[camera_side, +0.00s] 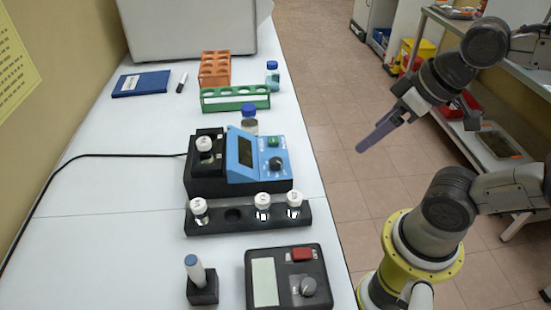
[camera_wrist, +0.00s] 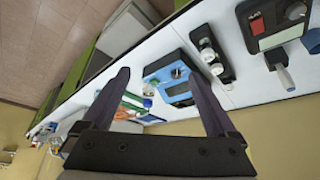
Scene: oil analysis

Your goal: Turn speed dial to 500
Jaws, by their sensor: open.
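Two devices with a dial stand on the white bench. The blue device (camera_side: 258,156) has a dark dial (camera_side: 276,164) below a green button. The black device (camera_side: 290,275) at the front has a grey dial (camera_side: 308,286) below a red button, beside a pale display (camera_side: 265,282). I cannot read any speed value or tell which dial is the speed dial. My gripper (camera_side: 366,146) is open and empty, in the air right of the bench, apart from both devices. The wrist view shows the blue device (camera_wrist: 171,82) beyond the fingers and the black device's dial (camera_wrist: 295,11) at upper right.
A black rack (camera_side: 240,215) with white-capped vials stands between the devices. A pen-like tool in a black stand (camera_side: 203,293) is left of the black device. Green (camera_side: 235,97) and orange (camera_side: 215,69) racks and blue-capped bottles stand farther back.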

